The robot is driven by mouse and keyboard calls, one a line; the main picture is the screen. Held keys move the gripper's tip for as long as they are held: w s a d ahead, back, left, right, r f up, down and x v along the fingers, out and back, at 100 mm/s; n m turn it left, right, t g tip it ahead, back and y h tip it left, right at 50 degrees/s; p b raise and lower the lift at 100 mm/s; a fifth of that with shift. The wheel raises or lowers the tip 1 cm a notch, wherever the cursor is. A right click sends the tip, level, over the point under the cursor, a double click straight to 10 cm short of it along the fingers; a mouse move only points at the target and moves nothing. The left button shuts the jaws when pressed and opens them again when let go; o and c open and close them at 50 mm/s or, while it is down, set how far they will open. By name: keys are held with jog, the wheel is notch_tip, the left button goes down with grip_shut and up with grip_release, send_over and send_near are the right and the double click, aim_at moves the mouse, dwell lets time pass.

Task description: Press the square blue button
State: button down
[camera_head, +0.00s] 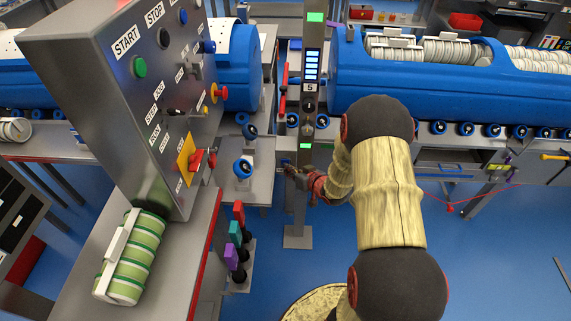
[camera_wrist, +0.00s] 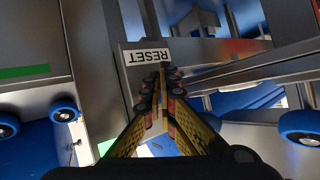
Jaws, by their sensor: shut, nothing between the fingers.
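My gripper (camera_head: 291,171) is shut and empty at the lower part of a grey post, and it also shows in the wrist view (camera_wrist: 160,76). Its fingertips meet just below a white RESET label (camera_wrist: 147,57), which appears upside down on a grey metal panel (camera_wrist: 115,80). I cannot make out a square blue button by the label; the fingers cover the area there. Whether the fingertips touch the panel, I cannot tell.
A grey control box (camera_head: 100,60) with START and STOP labels and several knobs stands at the left. The grey post (camera_head: 309,100) bears lit green panels. A large blue tub (camera_head: 400,92) lies behind my arm. Blue rollers (camera_wrist: 300,127) flank the panel.

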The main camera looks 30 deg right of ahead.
jog(key=shift+s+a, duration=0.25)
jog(key=shift+s, duration=0.05)
jog(key=s+a, duration=0.2)
jog(key=s, duration=0.1)
jog(key=s+a+p, duration=0.1)
jog(key=s, duration=0.1)
jog(key=shift+a, duration=0.15)
dwell(0.5)
dwell(0.6)
